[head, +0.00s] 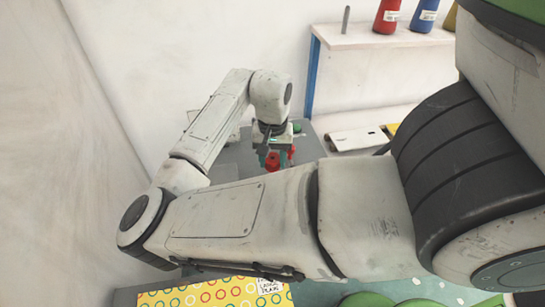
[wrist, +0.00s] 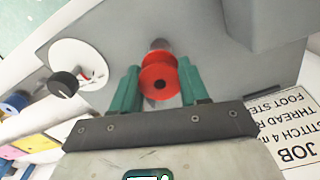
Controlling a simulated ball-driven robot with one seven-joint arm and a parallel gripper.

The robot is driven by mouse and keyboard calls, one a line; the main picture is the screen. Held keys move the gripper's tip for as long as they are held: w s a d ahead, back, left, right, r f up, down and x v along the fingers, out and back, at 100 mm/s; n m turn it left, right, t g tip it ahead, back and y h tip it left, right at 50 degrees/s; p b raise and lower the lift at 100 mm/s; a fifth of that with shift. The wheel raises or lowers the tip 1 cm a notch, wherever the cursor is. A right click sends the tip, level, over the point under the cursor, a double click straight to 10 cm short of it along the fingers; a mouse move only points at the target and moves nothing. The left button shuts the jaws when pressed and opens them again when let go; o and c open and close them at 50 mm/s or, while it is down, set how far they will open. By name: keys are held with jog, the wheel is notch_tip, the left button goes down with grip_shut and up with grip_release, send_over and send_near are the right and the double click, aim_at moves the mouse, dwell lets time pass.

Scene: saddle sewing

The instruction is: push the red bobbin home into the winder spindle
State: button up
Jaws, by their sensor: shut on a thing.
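The red bobbin (wrist: 160,72) sits between the two green fingers of my gripper (wrist: 159,82) in the wrist view. Its dark centre hole faces the camera. The fingers are shut on its sides. A short grey-brown stub (wrist: 159,44), which looks like the winder spindle, shows just behind the bobbin's far rim against the grey machine face. I cannot tell whether the bobbin is on it or apart. In the head view my gripper (head: 275,157) is small, with red (head: 272,161) at its fingers; the spindle is not discernible there.
A white dial (wrist: 78,58) with a black knob (wrist: 63,84) is left of the bobbin on the grey machine (wrist: 225,75). A job card (wrist: 290,140) lies at right. A shelf (head: 375,38) with red (head: 387,15) and blue (head: 424,15) spools stands at the back.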

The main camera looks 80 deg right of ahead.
jog(key=shift+f+b, duration=1.05)
jog(key=shift+f, duration=0.9)
jog(key=o, duration=1.2)
jog(key=shift+o, duration=0.2)
jog(key=shift+r, duration=0.1)
notch_tip(320, 180, up, 11)
jog(key=shift+f, duration=0.2)
